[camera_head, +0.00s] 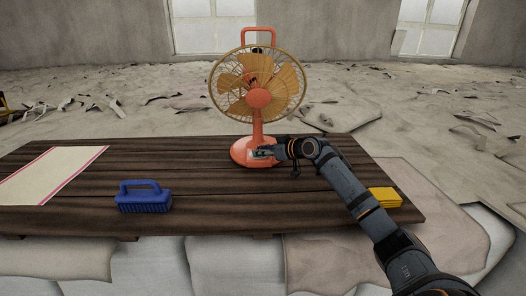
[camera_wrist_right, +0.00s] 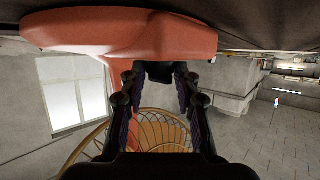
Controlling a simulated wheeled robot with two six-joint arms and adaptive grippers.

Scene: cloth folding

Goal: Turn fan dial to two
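The orange fan (camera_head: 258,98) stands upright on the wooden table. Its round base (camera_head: 239,152) is at the table's back half. My right gripper (camera_head: 264,152) is at the front of this base, low over the table. In the right wrist view the scene is upside down, with the orange base (camera_wrist_right: 120,35) at the top. There my right gripper (camera_wrist_right: 157,80) has its fingers apart, with a dark block (camera_wrist_right: 160,71) between the tips. I cannot tell whether this block is the dial or whether the fingers touch it. The dial's setting is not readable. My left gripper is not in view.
A blue brush (camera_head: 143,198) lies at the table's front left. A cream cloth with red edges (camera_head: 48,174) lies at far left. A yellow block (camera_head: 385,197) lies at right beside my right arm. The table (camera_head: 215,195) is bare between brush and arm.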

